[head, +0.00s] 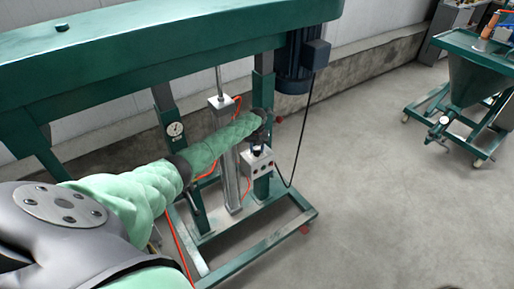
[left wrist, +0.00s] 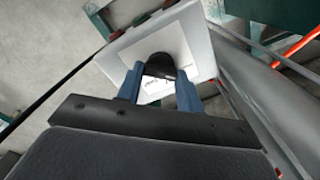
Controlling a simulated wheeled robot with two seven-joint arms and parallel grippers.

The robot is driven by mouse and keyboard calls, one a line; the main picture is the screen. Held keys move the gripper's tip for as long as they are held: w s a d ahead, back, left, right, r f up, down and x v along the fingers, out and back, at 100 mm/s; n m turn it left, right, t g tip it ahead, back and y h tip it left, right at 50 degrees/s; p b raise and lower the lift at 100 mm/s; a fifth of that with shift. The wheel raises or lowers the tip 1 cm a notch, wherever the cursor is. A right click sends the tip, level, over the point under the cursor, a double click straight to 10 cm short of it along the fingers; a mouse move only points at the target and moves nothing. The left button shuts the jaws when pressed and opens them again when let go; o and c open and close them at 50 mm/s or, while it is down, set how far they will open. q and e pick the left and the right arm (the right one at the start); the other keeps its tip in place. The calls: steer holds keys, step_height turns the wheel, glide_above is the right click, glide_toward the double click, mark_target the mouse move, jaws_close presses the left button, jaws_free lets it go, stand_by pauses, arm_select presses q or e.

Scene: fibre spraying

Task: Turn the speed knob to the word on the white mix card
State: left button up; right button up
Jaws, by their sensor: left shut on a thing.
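The control box (head: 258,166) is a light grey box on the green machine frame, with small round dark fittings on its front. In the left wrist view the box (left wrist: 200,45) fills the upper middle, with a white plate on its face. My left gripper (left wrist: 160,84) has its blue fingers shut on the black rounded speed knob (left wrist: 157,64). In the head view my left gripper (head: 259,147) is small and sits at the top of the box. Some dark lettering shows on the plate between the fingers, too small to read. I cannot make out a separate white mix card. My right gripper is out of view.
A black cable (head: 299,135) hangs right of the box. Orange hoses run nearby. A green hopper cart (head: 480,85) stands far right; the floor between is clear.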

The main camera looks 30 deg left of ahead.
arm_select(q)
steer(key=shift+w+a+r, duration=0.1)
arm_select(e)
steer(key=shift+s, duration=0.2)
arm_select(q)
steer(key=o, duration=1)
steer(key=shift+r+b, duration=0.3)
steer(key=shift+r, duration=0.2)
step_height(320, 180, up, 6)
steer(key=shift+f+b, duration=0.1)
steer(key=shift+b, duration=0.9)
steer(key=shift+r, duration=0.45)
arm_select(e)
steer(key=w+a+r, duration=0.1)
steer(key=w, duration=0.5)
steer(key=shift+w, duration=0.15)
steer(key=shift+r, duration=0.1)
